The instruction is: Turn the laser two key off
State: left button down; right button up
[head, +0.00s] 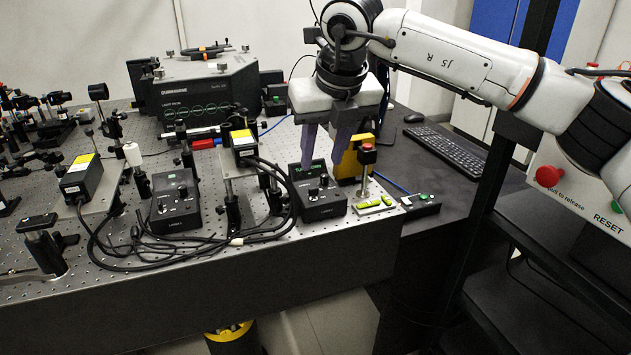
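The laser two controller (322,206) is a small black box near the right end of the optical bench. Small knobs or a key (324,181) stand on its sloped top, with a green-lit panel behind them. Which one is the key, and how it is turned, is too small to tell. My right gripper (322,167) points down over the rear of this box from above. Its two purple fingers are apart, with nothing visible held between them. Whether a fingertip touches the box is unclear. My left gripper is out of view.
The similar laser one controller (174,208) stands to the left, with black cables (235,242) looping between. A red-topped button post (367,158) and a yellow bracket (350,165) stand close right of the gripper. A keyboard (446,147) lies on the side desk.

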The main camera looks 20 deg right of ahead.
aim_at(314, 189)
jog(key=x, duration=0.8)
jog(key=shift+w+a+f+p, duration=0.1)
jog(key=shift+f+p, duration=0.3)
grip_shut()
